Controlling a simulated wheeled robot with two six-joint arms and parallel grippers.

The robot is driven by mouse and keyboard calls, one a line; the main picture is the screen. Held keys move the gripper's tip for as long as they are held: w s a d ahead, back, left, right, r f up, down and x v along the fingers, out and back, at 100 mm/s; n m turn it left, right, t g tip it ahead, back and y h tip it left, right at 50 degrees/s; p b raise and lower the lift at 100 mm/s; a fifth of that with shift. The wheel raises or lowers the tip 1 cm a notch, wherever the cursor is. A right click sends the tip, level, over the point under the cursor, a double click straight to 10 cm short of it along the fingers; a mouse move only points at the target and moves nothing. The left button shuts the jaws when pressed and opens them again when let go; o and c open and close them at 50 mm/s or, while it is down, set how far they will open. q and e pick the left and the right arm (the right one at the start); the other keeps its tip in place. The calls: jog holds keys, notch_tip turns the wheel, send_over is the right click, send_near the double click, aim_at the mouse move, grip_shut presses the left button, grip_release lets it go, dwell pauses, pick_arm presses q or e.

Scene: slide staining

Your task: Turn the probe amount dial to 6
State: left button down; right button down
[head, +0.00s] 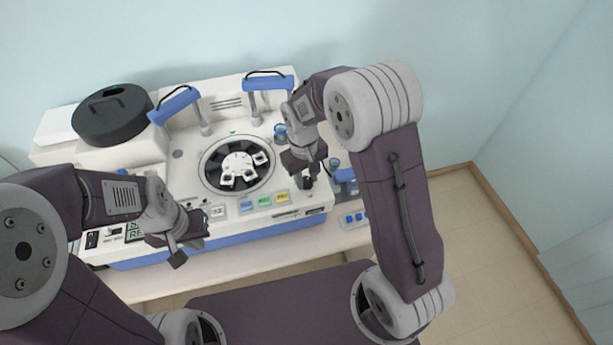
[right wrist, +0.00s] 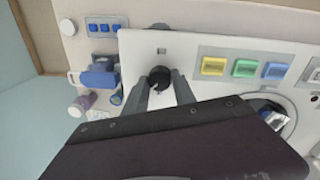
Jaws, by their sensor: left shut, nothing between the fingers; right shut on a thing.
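The probe amount dial is a small black round knob (right wrist: 159,78) on the white machine's front panel, beside the coloured buttons. It also shows in the head view (head: 304,183), partly hidden under my right gripper. My right gripper (head: 308,170) points down at the panel, and in the right wrist view its two grey fingers (right wrist: 160,86) sit on either side of the knob, shut on it. The dial's numbers and pointer setting are too small to read. My left gripper (head: 180,249) is shut and empty over the machine's front left edge, near the display.
The yellow (head: 282,197), green (head: 264,201) and blue (head: 246,206) buttons lie left of the dial. A round black carousel (head: 211,181) with slides is behind them. Blue-handled posts (head: 178,104) stand at the back. A black lidded pot (head: 112,115) is at back left.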

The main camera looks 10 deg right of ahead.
aim_at(305, 181)
jog(key=shift+m, duration=1.9)
jog(key=c, duration=1)
grip_release()
jog(key=shift+c, duration=0.2)
notch_tip(305, 181, up, 9)
jog(key=b, duration=0.1)
jog(key=shift+a+b, duration=0.2)
jog(key=shift+b, duration=0.15)
